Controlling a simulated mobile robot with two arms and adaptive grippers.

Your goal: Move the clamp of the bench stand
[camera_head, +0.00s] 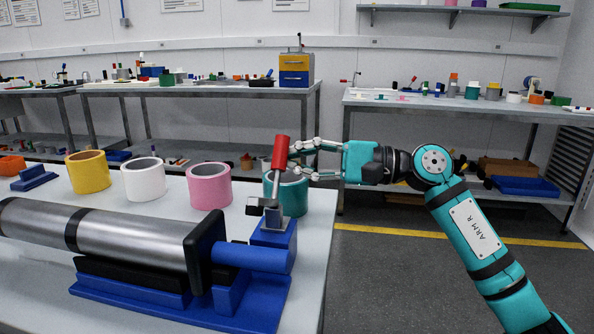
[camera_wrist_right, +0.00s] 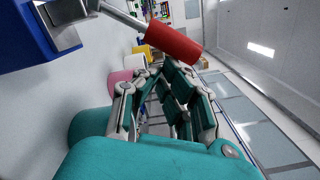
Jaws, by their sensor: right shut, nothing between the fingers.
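The bench stand has a blue base (camera_head: 180,305) and carries a large steel cylinder (camera_head: 130,238). At its right end is the clamp, a metal lever on a blue block (camera_head: 272,240) with a red handle (camera_head: 280,152) standing up, slightly tilted. In the right wrist view the red handle (camera_wrist_right: 172,42) lies across the top, just beyond the fingertips. My right gripper (camera_head: 293,161) is shut and empty, its fingertips close beside the handle from the right. I cannot tell whether they touch it. My left gripper is not in view.
Yellow (camera_head: 88,171), white (camera_head: 144,178), pink (camera_head: 210,185) and teal (camera_head: 292,194) rings stand in a row behind the stand. The table's right edge lies below my right gripper, with open floor (camera_head: 400,260) beyond. Cluttered benches line the back wall.

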